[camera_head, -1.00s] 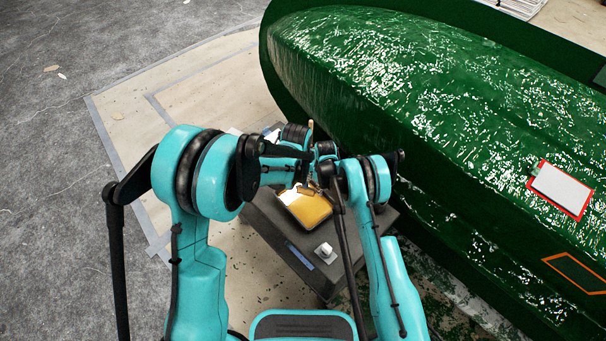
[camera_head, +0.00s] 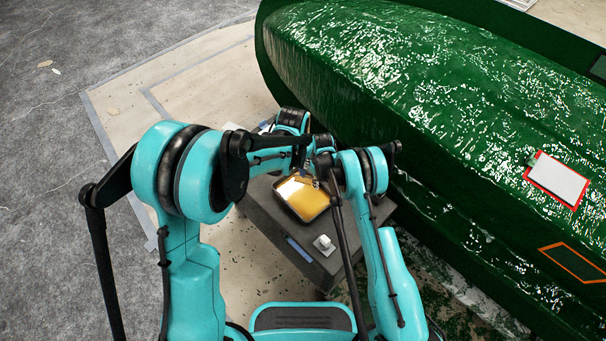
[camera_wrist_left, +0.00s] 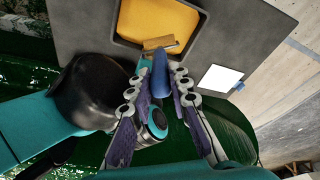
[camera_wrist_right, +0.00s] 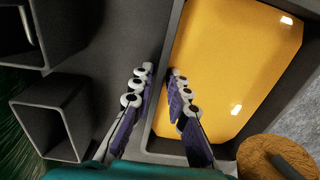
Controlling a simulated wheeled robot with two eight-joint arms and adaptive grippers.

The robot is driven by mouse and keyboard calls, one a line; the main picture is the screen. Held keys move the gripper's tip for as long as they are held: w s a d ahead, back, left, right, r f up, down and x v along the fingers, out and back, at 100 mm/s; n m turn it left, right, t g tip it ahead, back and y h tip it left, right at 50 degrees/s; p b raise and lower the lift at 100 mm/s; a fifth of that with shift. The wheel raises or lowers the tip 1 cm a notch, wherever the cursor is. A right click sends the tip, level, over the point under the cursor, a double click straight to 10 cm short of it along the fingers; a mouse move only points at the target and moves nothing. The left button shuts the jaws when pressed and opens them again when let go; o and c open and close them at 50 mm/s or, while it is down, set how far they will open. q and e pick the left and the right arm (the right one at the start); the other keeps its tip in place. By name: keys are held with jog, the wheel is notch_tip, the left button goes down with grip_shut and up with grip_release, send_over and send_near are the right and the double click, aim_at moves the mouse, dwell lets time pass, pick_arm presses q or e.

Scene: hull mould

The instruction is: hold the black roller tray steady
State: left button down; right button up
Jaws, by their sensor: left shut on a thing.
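The black roller tray (camera_head: 286,208) with a pool of yellow resin (camera_head: 308,199) sits on a dark grey cart top. In the right wrist view, my right gripper (camera_wrist_right: 158,74) straddles the tray's side wall (camera_wrist_right: 172,45). One finger is outside and one is over the resin; whether they pinch the wall is unclear. In the left wrist view, my left gripper (camera_wrist_left: 160,72) is shut on a blue-handled roller (camera_wrist_left: 160,78). Its golden head (camera_wrist_left: 160,43) is at the tray's near edge. In the head view, my wrists partly hide both grippers.
A large glossy green hull (camera_head: 420,90) stands right beside the cart (camera_head: 275,222). Grey square holders (camera_wrist_right: 55,115) are beside the tray in the right wrist view. A small white object (camera_head: 324,244) stands on the cart's front part. A red-framed white panel (camera_head: 557,180) lies on the hull.

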jog(key=shift+r, duration=0.2)
jog(key=shift+r, duration=0.55)
jog(key=shift+o, duration=0.2)
jog(key=o, duration=1.1)
jog(key=shift+c, duration=0.2)
jog(key=shift+r, duration=4.05)
jog(key=shift+r, duration=0.1)
